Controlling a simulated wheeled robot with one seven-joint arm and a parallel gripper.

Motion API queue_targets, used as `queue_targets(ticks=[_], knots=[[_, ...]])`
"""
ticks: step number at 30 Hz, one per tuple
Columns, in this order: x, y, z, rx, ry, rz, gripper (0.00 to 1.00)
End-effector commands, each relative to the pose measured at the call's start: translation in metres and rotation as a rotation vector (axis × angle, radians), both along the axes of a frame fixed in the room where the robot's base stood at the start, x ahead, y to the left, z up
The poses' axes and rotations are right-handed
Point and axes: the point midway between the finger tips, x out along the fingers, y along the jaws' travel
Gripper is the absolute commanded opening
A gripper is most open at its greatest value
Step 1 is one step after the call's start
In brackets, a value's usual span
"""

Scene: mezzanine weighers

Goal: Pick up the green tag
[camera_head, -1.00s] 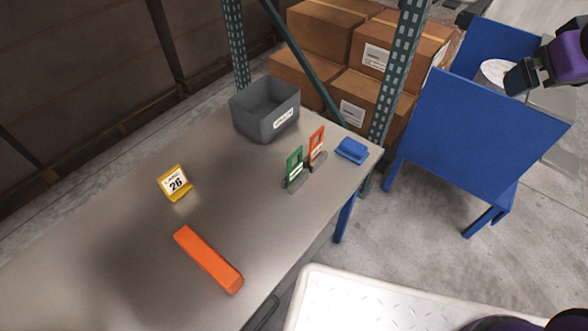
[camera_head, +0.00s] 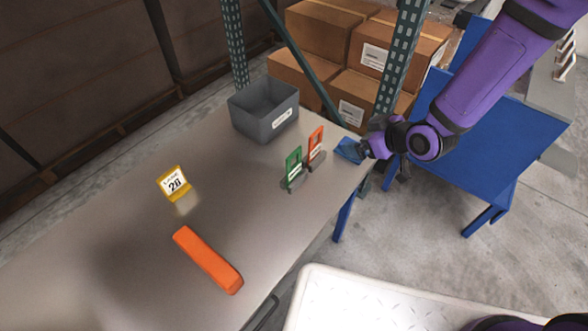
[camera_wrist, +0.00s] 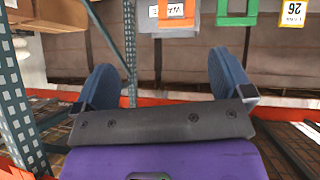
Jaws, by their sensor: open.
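The green tag (camera_head: 294,160) stands upright in a small holder on the grey table (camera_head: 120,215), just left of an orange tag (camera_head: 315,143).
A grey bin (camera_head: 265,108) stands behind the tags. A yellow lane sign (camera_head: 174,183) and a long orange bar (camera_head: 208,260) lie further left. A green rack post (camera_head: 400,70) rises behind the table's right end. Bare table lies left of the green tag.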

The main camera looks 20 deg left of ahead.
Motion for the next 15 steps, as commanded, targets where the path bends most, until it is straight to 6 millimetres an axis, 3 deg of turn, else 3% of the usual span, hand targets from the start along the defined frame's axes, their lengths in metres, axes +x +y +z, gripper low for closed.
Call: queue_targets(ticks=[1, 6, 15], knots=[[-0.009, 0.011, -0.016, 0.032, 0.008, 0.026, 0.98], [-0.036, 0.043, -0.053, 0.152, 0.008, 0.095, 0.98], [-0.07, 0.071, -0.083, 0.292, 0.007, 0.137, 0.98]])
